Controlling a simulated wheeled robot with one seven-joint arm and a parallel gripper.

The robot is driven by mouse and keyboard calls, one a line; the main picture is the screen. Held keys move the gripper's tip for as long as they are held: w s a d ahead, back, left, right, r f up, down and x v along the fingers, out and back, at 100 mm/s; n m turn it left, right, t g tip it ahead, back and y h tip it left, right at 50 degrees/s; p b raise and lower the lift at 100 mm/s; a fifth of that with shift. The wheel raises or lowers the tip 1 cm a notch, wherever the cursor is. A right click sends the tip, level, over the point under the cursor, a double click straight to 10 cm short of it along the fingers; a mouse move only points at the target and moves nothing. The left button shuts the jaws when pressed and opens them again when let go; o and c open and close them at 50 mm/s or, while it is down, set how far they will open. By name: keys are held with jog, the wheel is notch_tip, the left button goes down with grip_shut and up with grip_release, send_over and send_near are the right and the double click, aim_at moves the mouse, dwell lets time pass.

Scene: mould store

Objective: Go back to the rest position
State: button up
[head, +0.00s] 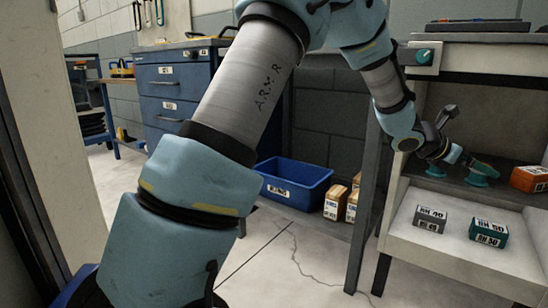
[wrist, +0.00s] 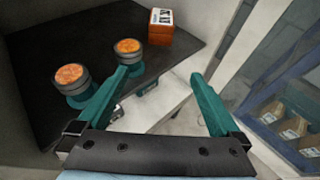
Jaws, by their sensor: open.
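My gripper (wrist: 161,78) is open, with its two teal fingers spread apart and nothing between them in the wrist view. In the head view my gripper (head: 478,168) is at the right, over the dark shelf of a pale rack.
A grey box (head: 430,218) and a teal box (head: 488,232) sit on the pale lower shelf (head: 440,248). A blue bin (head: 295,185) and several small boxes (head: 335,202) stand low behind my arm. A blue drawer cabinet (head: 172,90) is at left. Cracked floor lies clear in front.

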jog(key=w+a+f+m+y+p, duration=0.1)
jog(key=a+m+y+p, duration=0.2)
jog(key=a, duration=0.8)
jog(key=a+f+m+y, duration=0.15)
jog(key=a+m, duration=0.35)
jog(key=a, duration=0.5)
jog(key=w+a+f+m+y+p, duration=0.1)
jog(key=a+m+y+p, duration=0.2)
jog(key=a, duration=0.8)
jog(key=s+a+m+y+p, duration=0.1)
jog(key=s+a+m+y, duration=0.3)
jog(key=a, duration=0.9)
jog(key=s+a+m+y+p, duration=0.25)
jog(key=a+m, duration=0.25)
jog(key=a, duration=0.7)
notch_tip(320, 180, up, 38)
jog(key=p, duration=3.6)
jog(key=shift+d+h, duration=0.2)
jog(key=shift+h, duration=0.2)
jog(key=shift+w+r, duration=0.1)
